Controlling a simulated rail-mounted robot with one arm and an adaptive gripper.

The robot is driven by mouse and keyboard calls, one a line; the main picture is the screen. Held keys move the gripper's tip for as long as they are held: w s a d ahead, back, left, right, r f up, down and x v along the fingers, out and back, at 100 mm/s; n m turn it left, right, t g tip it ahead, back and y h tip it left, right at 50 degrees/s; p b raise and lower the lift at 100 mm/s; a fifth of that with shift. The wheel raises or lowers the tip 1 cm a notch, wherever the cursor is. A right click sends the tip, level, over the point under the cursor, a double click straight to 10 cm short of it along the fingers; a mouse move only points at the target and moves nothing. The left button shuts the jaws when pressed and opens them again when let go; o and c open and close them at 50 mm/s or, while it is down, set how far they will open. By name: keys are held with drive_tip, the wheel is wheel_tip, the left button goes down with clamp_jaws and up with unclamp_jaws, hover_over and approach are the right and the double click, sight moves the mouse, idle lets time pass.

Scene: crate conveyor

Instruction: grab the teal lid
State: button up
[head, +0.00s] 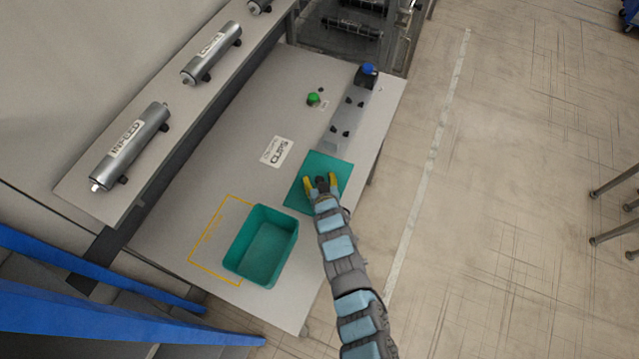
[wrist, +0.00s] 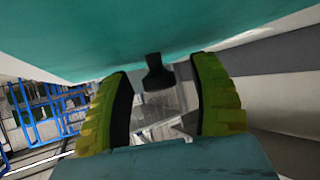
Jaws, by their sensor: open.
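The teal lid (head: 333,164) is a flat plate lying near the right edge of the grey table in the head view. Its underside or face fills the top of the wrist view (wrist: 150,32). A black knob (wrist: 157,75) stands out from the lid. My gripper (head: 320,182) is over the lid, with its two yellow fingers spread. In the wrist view the fingers (wrist: 160,78) are on either side of the knob, with visible gaps to it. The knob is partly hidden by my gripper in the head view.
An open, empty teal crate (head: 285,252) stands beside the lid, partly over a yellow outline (head: 203,238). A grey fixture (head: 345,128) with black clips and a green button (head: 313,99) are beyond the lid. A shelf with rollers (head: 131,146) runs along the left.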

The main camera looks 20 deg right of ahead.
clamp_jaws()
drive_tip(key=shift+r, duration=0.15)
